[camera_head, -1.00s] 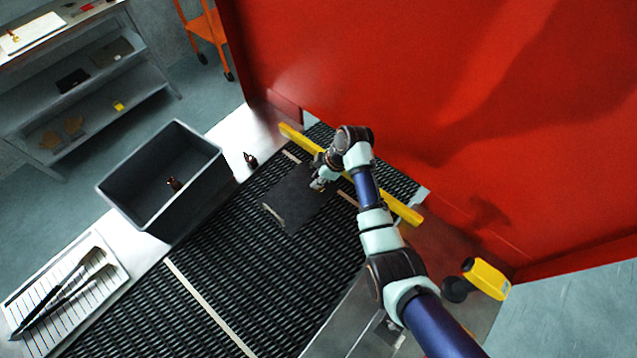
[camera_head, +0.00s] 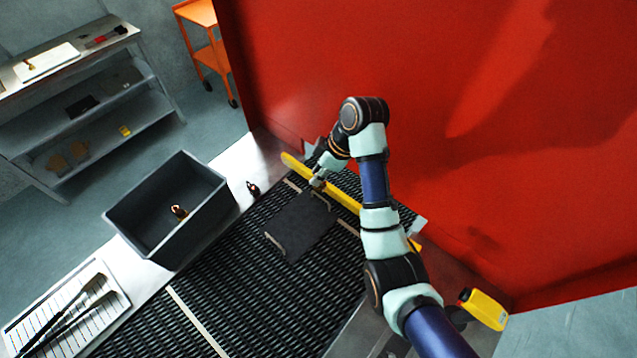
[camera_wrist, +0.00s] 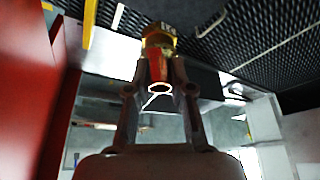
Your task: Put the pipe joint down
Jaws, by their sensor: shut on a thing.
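The pipe joint (camera_wrist: 160,58), a small brass-yellow and red piece with a ring-like open end, sits between my fingertips in the wrist view. My gripper (camera_wrist: 158,72) is shut on it. In the head view my gripper (camera_head: 317,184) is small, above the far edge of the dark mat (camera_head: 300,228) on the mesh belt, near the yellow bar (camera_head: 345,200). The joint is hard to make out there. I cannot tell the gap beneath it.
A grey bin (camera_head: 205,215) holding a small dark-and-orange item (camera_head: 179,211) stands left of the belt (camera_head: 235,270). Another small dark item (camera_head: 253,189) is on the metal ledge beside it. A red wall (camera_head: 430,80) rises behind the arm.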

